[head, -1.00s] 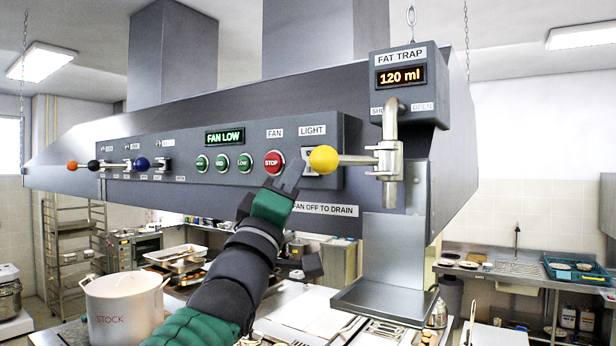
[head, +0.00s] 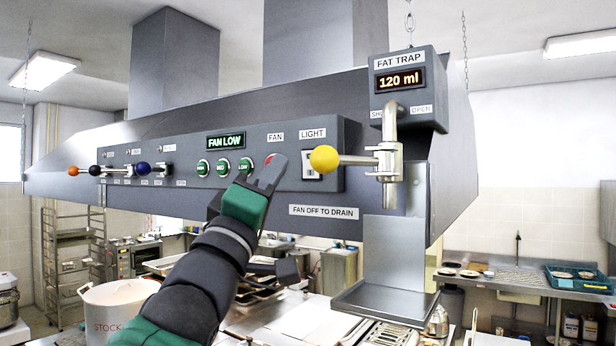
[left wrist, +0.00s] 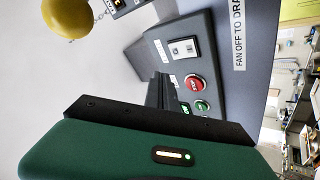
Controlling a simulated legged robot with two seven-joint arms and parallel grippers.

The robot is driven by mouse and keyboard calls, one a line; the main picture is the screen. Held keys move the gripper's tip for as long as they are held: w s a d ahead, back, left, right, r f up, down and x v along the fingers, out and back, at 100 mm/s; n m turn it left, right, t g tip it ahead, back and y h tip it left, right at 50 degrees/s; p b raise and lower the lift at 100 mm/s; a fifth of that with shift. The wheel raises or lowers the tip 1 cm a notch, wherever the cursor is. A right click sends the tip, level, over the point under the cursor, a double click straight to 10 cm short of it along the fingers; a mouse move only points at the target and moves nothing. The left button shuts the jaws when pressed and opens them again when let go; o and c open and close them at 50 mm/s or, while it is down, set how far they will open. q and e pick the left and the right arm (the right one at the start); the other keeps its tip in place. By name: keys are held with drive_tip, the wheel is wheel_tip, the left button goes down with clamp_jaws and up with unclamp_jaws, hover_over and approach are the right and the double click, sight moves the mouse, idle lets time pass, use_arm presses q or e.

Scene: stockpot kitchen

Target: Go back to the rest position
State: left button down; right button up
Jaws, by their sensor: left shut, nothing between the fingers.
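My left gripper (head: 271,172) is shut and empty, raised in front of the hood's control panel (head: 330,130). In the head view it covers the red STOP button, right of the green LOW button (head: 245,165). In the left wrist view, the dark fingers (left wrist: 160,93) point toward the panel beside the red STOP button (left wrist: 194,86). A gap or contact there cannot be told. The display (head: 226,141) reads FAN LOW. My right gripper is not in view.
The yellow-knobbed lever (head: 324,159) sticks out right of my gripper, under the FAT TRAP box (head: 405,85) reading 120 ml. A drip tray (head: 385,301) hangs below it. A STOCK pot (head: 115,310) stands lower left, beside my forearm. Open air lies before the hood.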

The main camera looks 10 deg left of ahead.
use_arm(q)
drive_tip(key=shift+w, duration=0.2)
drive_tip(key=w+a+f+m+g+y+b, duration=0.1)
drive_tip(key=w+f+g+b, duration=0.15)
drive_tip(key=f, duration=1.35)
drive_tip(key=w+a+f+m+g+y+b, duration=0.1)
drive_tip(key=w+f+g+y+b, duration=0.2)
drive_tip(key=f, duration=1.2)
drive_tip(key=w+a+f+m+g+b, duration=0.15)
drive_tip(key=f+g, duration=0.35)
drive_tip(key=f, duration=1.1)
drive_tip(key=s+f+m+g+b, duration=0.1)
drive_tip(key=s+f+g+b, duration=0.2)
drive_tip(key=f, duration=0.8)
drive_tip(key=s+f+m+g+b, duration=0.15)
drive_tip(key=s+f, duration=0.35)
drive_tip(key=f, duration=0.5)
drive_tip(key=s+f+m+g+b, duration=0.3)
drive_tip(key=s+f+g, duration=0.4)
drive_tip(key=s+f, duration=1.2)
drive_tip(key=shift+s+d+f+m+g, duration=0.3)
drive_tip(key=shift+d+f+m, duration=0.1)
drive_tip(key=shift+f+m, duration=0.15)
